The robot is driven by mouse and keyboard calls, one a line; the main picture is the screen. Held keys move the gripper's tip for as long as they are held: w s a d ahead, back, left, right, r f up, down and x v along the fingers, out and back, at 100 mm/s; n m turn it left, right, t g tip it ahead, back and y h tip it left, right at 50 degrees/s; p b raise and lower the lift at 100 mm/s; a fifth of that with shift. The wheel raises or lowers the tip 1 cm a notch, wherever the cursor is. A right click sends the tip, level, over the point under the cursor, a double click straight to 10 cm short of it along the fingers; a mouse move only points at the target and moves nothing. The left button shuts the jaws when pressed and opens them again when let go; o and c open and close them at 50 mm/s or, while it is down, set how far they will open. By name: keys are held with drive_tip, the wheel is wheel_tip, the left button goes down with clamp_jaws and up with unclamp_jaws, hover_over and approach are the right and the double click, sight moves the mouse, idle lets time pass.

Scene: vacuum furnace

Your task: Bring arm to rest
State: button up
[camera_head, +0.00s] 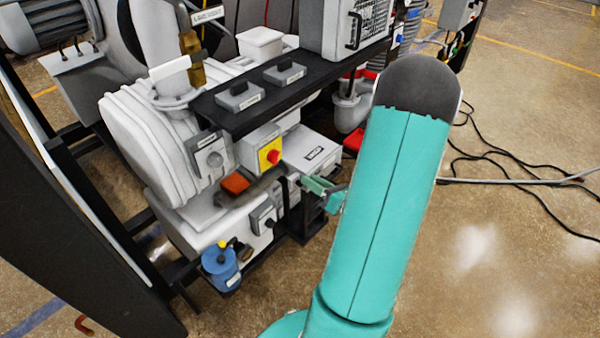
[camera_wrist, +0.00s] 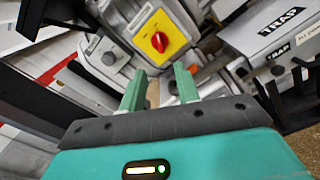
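My gripper (camera_head: 325,193) is at the end of my teal arm, in front of the furnace's lower pump section in the head view. In the wrist view the two teal fingers of my gripper (camera_wrist: 160,90) stand apart with a gap between them, and I see nothing held. A yellow switch plate with a red knob (camera_head: 271,153) is just left of and behind the gripper. The same red knob (camera_wrist: 160,42) shows beyond the fingertips in the wrist view. My forearm hides part of the scene to the right of the gripper.
A grey box labelled TRAP (camera_wrist: 285,30) is at the right of the wrist view. A black shelf (camera_head: 290,88) with small grey boxes juts out above the gripper. A blue canister (camera_head: 221,265) stands low at left. Cables (camera_head: 490,160) lie on the otherwise open floor at right.

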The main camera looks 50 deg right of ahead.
drive_tip(key=shift+s, duration=0.75)
